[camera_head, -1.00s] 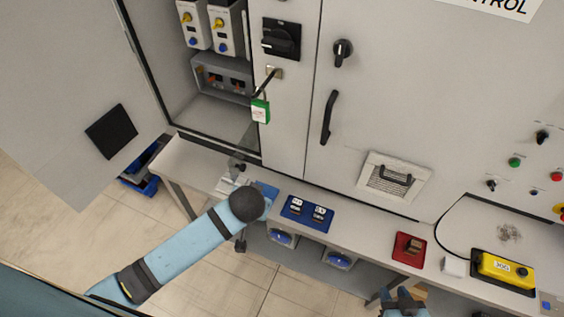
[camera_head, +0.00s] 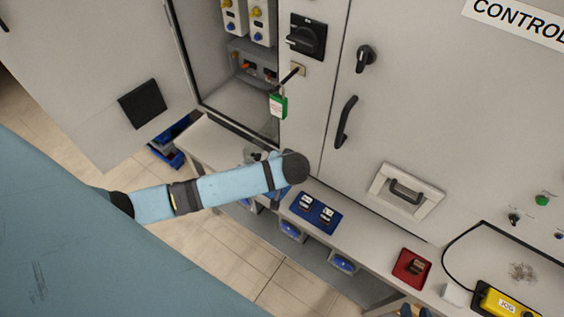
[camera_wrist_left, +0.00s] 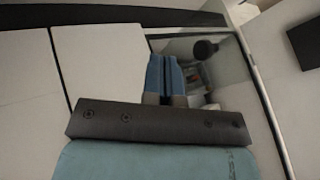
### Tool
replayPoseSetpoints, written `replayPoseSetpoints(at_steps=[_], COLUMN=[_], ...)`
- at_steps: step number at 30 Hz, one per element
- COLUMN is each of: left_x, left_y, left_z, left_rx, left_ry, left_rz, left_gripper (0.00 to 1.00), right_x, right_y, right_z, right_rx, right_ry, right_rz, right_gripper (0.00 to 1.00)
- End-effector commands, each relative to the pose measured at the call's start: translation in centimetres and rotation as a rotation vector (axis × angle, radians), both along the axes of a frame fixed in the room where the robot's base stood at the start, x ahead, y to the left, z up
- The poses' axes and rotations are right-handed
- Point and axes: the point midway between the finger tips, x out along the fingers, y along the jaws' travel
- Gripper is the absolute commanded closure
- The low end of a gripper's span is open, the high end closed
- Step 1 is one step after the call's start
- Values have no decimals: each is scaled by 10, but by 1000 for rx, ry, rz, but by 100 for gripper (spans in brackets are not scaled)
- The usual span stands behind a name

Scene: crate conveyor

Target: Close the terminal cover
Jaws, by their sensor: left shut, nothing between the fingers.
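The grey terminal block (camera_head: 245,58), with orange and dark parts, sits low inside the open cabinet. A see-through grey panel (camera_head: 270,126), possibly the terminal cover, shows faintly at the cabinet's lower front edge; its outline is hard to make out. My left arm reaches in front of the cabinet, and its gripper is mostly hidden behind the wrist in the head view. In the left wrist view my left gripper (camera_wrist_left: 166,78) is shut and empty, pointing at the cabinet opening. My right gripper (camera_head: 415,311) barely shows at the bottom edge, fingertips apart.
A green-and-white tag (camera_head: 278,105) hangs at the cabinet's front. The bench below holds a blue tray (camera_head: 316,212), a red tray (camera_head: 411,268) and a yellow box (camera_head: 505,300). The cabinet door (camera_head: 95,110) stands open on the left.

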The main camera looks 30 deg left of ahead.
Motion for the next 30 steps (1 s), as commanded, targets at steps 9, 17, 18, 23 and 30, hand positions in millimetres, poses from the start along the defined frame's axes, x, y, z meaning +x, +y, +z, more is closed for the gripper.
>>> replayPoseSetpoints(at_steps=[9, 17, 18, 23, 30], left_x=[4, 4, 4, 4, 11], left_y=[40, 47, 47, 47, 53], left_z=[-9, -10, -10, -10, -10], left_rx=[1, -1, -1, -1, 0], left_ry=[1, 0, 0, 0, 0], left_rz=[0, -1, -1, -1, -16], left_gripper=[100, 100, 100, 100, 100], right_x=[1, 0, 0, 0, 0], right_y=[-3, -4, -4, -4, -4], right_z=[15, 15, 14, 14, 12], right_rx=[-5, -6, -6, -6, -5], right_ry=[-2, -2, -2, -2, -1], right_rz=[-5, -8, -8, -8, -8], right_gripper=[65, 65, 65, 65, 65])
